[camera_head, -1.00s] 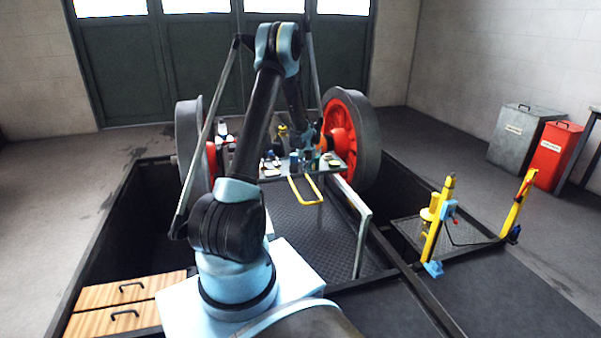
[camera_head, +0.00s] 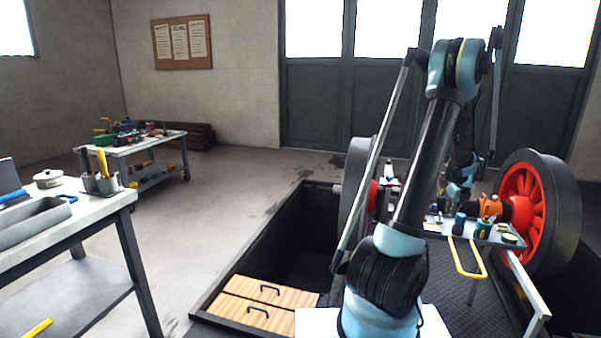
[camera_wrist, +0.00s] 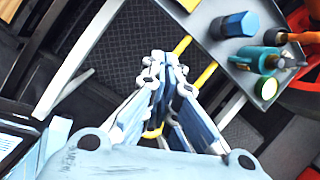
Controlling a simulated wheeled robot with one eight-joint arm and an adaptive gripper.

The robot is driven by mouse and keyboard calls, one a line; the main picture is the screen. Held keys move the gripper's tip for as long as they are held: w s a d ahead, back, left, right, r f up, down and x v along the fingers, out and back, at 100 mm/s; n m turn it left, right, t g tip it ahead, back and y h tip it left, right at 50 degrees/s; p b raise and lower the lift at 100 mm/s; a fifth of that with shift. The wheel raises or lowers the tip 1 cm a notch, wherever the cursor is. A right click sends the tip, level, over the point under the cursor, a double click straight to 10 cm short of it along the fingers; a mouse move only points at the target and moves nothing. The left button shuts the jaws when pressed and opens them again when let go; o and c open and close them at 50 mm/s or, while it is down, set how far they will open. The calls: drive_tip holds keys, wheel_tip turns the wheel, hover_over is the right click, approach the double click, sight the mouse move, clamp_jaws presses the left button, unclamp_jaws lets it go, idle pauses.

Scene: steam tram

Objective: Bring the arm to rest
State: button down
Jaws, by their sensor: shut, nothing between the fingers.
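My arm (camera_head: 420,165) rises from its base at the lower middle of the head view, bends at a high elbow and comes down on the far side. My gripper (camera_wrist: 166,62) shows in the wrist view with its blue-grey fingers closed together and nothing between them. It hangs above a dark chequered floor and a yellow handle (camera_wrist: 203,80). In the head view my gripper (camera_head: 458,190) is small and partly hidden by the arm, close to the small tray table (camera_head: 482,234).
A blue-capped item (camera_wrist: 236,25) and a green bottle (camera_wrist: 252,60) stand on the tray close to my gripper. A red-spoked wheel (camera_head: 535,210) stands at right. A workbench (camera_head: 75,220) stands at far left.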

drive_tip(key=s+a+r+n, duration=0.4)
drive_tip(key=a+r+n, duration=0.1)
drive_tip(key=a, duration=0.5)
drive_tip(key=s+a+r+n, duration=0.35)
drive_tip(key=a+n, duration=0.25)
drive_tip(key=a, duration=0.4)
drive_tip(key=s+a+r+n, duration=0.3)
drive_tip(key=a+r+n, duration=0.2)
drive_tip(key=a, duration=0.5)
drive_tip(key=s+a+f+n, duration=0.2)
drive_tip(key=s+a+n, duration=0.3)
drive_tip(key=s, duration=0.3)
drive_tip(key=s+a+f+n+g, duration=0.1)
drive_tip(key=s+a+f+n, duration=0.1)
drive_tip(key=s+a+n, duration=0.3)
drive_tip(key=s+a+f+n, duration=0.1)
drive_tip(key=s+a+n, duration=0.4)
drive_tip(key=s+n, duration=0.3)
drive_tip(key=s, duration=0.3)
drive_tip(key=shift+s+a+f+g+y, duration=0.2)
drive_tip(key=shift+a+f+g+y, duration=0.1)
drive_tip(key=shift+f+y, duration=0.1)
